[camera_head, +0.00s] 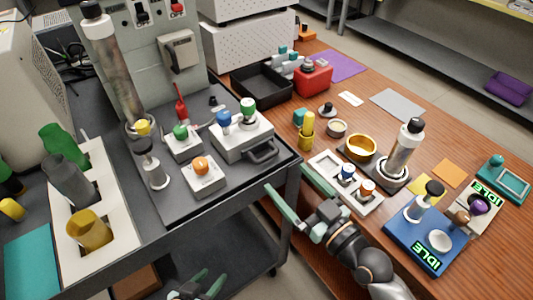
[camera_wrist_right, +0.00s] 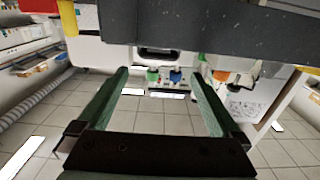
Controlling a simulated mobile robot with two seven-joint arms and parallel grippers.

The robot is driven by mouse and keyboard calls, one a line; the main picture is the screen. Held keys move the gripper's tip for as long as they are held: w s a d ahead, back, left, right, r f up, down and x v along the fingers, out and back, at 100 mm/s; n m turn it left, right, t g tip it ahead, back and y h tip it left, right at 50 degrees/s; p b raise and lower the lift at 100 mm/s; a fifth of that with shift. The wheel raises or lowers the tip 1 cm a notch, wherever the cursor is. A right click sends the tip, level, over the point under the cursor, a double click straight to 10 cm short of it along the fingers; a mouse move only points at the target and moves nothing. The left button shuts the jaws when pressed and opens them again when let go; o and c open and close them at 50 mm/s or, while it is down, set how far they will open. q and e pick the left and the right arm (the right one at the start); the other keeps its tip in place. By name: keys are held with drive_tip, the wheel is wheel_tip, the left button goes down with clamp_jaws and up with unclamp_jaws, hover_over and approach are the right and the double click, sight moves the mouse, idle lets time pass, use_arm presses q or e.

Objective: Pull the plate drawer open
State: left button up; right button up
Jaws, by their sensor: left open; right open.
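The plate drawer appears to be the white unit (camera_head: 241,138) near the right edge of the dark cart top. A dark loop handle (camera_head: 263,153) sticks out of its front, and blue and green knobs stand on top. My right gripper (camera_head: 286,178) is open and empty, beyond the cart's edge and apart from the handle. Its two green fingers also show spread in the right wrist view (camera_wrist_right: 162,75), with nothing between them. My left gripper (camera_head: 205,282) is open at the bottom edge of the head view, partly cut off, low beside the cart.
An orange-knobbed box (camera_head: 204,177) and a green-knobbed box (camera_head: 182,142) stand left of the drawer unit. A black tray (camera_head: 262,88) lies behind it. A white rack (camera_head: 345,181) and a blue IDLE device (camera_head: 427,238) crowd the wooden table on the right.

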sight(267, 160)
drive_tip(key=x, duration=0.9)
drive_tip(key=shift+a+f, duration=0.1)
clamp_jaws()
idle(0.5)
